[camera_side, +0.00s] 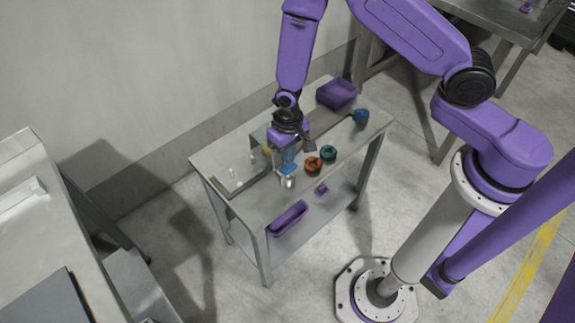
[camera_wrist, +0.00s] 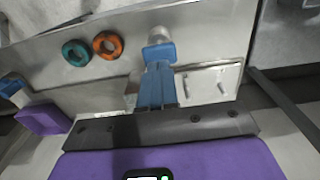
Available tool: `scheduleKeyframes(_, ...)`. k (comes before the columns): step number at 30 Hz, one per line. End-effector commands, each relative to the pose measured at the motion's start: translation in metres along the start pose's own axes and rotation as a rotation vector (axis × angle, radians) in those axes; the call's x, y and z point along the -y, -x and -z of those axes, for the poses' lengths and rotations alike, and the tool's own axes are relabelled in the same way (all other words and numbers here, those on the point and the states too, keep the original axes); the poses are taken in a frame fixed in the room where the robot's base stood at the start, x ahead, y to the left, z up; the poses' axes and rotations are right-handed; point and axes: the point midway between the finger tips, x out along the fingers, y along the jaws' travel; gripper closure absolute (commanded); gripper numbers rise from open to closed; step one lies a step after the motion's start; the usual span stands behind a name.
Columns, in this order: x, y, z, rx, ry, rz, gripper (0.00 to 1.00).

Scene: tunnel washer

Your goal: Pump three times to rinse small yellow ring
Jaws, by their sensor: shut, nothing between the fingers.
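My gripper (camera_side: 288,170) points down over the left-middle of the steel table, its blue fingers together and empty. In the wrist view the blue fingers (camera_wrist: 158,88) reach toward a blue-topped grey cylinder (camera_wrist: 158,36), which looks like the pump. That cylinder (camera_side: 288,183) shows just below the fingertips in the side view; I cannot tell whether they touch it. A small yellow patch (camera_side: 267,150), perhaps the yellow ring, shows behind my gripper, mostly hidden. I do not make out a yellow ring in the wrist view.
An orange ring (camera_side: 312,163) and a teal ring (camera_side: 328,152) lie right of my gripper. A purple bin (camera_side: 337,92) and a blue object (camera_side: 361,116) stand at the table's far right. White pegs (camera_side: 232,172) stand at left. A purple tray (camera_side: 287,218) is on the lower shelf.

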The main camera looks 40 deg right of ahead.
Motion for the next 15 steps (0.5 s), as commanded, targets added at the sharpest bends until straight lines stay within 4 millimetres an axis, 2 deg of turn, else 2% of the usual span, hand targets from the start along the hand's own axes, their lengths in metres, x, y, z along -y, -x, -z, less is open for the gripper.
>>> scheduleKeyframes(15, 0.0, 0.036, 0.0, 0.0, 0.0, 0.0, 1.0)
